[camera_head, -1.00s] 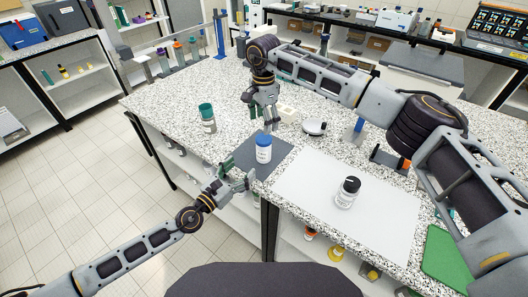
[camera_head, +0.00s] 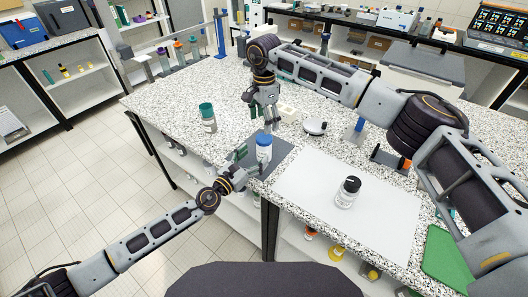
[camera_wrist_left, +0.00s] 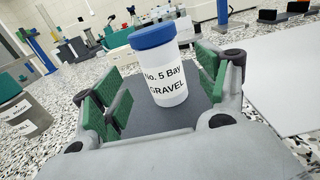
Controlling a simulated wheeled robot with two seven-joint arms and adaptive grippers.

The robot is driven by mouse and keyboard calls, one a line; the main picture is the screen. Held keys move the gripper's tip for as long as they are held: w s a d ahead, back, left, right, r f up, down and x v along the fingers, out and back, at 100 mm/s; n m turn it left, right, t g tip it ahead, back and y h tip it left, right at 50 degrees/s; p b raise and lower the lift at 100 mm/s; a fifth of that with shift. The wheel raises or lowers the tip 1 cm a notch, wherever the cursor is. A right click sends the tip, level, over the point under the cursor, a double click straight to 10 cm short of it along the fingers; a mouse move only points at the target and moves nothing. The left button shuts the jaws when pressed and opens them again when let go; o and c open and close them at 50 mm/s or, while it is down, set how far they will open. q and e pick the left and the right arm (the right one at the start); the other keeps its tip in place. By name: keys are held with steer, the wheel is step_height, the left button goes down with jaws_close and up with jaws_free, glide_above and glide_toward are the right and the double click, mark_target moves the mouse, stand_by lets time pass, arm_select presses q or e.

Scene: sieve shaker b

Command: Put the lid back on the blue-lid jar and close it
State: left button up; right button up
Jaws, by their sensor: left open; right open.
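The blue-lid jar (camera_head: 263,150) stands upright on a dark grey mat (camera_head: 285,152), its blue lid (camera_head: 264,138) seated on top; from these views I cannot tell whether it is screwed tight. In the left wrist view the jar (camera_wrist_left: 167,80) is labelled "No. 5 Bay GRAVEL" and stands between the green pads of my open left gripper (camera_wrist_left: 160,85), which do not visibly touch it. In the head view my left gripper (camera_head: 246,165) is at the jar's lower left. My right gripper (camera_head: 264,126) is open, just above and behind the lid.
A teal-lid jar (camera_head: 208,117) stands to the left on the speckled bench. A black-lid jar (camera_head: 348,191) stands on a white sheet (camera_head: 310,203) to the right.

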mark_target(260, 151)
arm_select(q)
steer(key=shift+x, duration=3.3)
jaws_close()
arm_select(e)
steer(key=shift+s+a+f, duration=0.15)
steer(key=shift+s+f, duration=0.1)
steer(key=shift+f, duration=0.15)
steer(key=shift+a, duration=0.25)
steer(key=n, duration=0.2)
steer(key=shift+w+r+n, duration=0.1)
steer(key=shift+r+n, duration=0.2)
steer(key=n, duration=0.3)
steer(key=shift+w+d+r, duration=0.1)
steer(key=shift+d+r, duration=0.05)
steer(key=n, duration=0.4)
steer(key=shift+d, duration=0.15)
steer(key=shift+d+n, duration=0.1)
steer(key=shift+n, duration=1.8)
